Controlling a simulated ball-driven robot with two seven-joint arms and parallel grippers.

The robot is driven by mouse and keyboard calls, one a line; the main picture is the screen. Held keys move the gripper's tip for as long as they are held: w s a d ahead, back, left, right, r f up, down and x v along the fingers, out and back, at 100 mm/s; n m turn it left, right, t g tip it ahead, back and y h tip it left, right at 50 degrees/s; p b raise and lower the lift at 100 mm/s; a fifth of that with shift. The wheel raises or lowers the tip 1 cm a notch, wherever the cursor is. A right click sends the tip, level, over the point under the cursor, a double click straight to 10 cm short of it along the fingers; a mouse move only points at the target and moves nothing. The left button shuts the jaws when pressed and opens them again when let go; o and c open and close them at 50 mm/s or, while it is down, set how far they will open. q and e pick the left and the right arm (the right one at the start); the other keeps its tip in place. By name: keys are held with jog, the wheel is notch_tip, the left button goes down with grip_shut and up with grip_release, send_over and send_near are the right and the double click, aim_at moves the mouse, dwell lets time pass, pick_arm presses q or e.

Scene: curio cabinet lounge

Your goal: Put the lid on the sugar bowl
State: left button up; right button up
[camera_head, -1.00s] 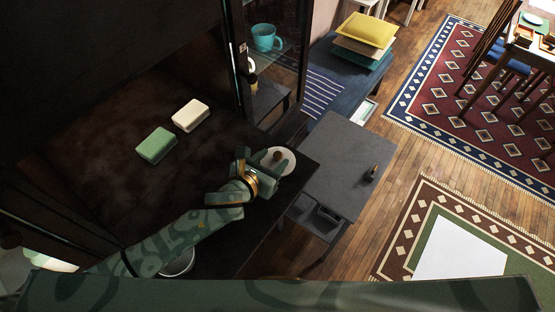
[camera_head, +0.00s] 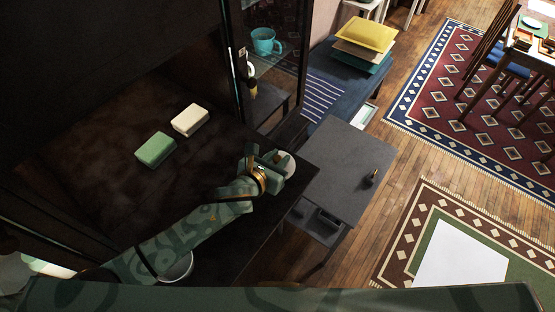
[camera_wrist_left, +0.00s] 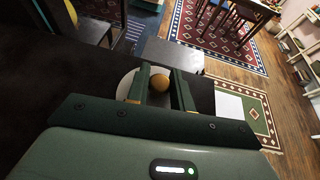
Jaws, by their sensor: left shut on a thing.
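The lid is a pale round disc (camera_head: 290,166) with an orange knob. My left gripper (camera_head: 279,160) is over the right edge of the dark wooden top. In the left wrist view the knob (camera_wrist_left: 160,83) sits between its two green fingers, which are shut on it, and the pale disc (camera_wrist_left: 125,84) shows beside and beyond them. A white round bowl (camera_head: 178,268), likely the sugar bowl, stands near the front of the dark top, partly hidden under my left forearm. My right gripper is not in view.
A green block (camera_head: 155,150) and a cream block (camera_head: 190,120) lie on the dark top (camera_head: 105,165). A dark glass-fronted cabinet with a teal mug (camera_head: 265,40) stands behind. A grey table (camera_head: 340,165) with a small dark item stands to the right, lower down.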

pick_arm(q)
notch_tip(320, 180, up, 3)
jog(key=shift+f+p, duration=0.2)
jog(key=shift+p, duration=0.1)
jog(key=s+a+r+p, duration=0.1)
jog(key=s+r+p, duration=0.1)
jog(key=s+r, duration=0.8)
jog(key=s, duration=0.4)
jog(key=shift+a, duration=0.25)
jog(key=shift+r, duration=0.1)
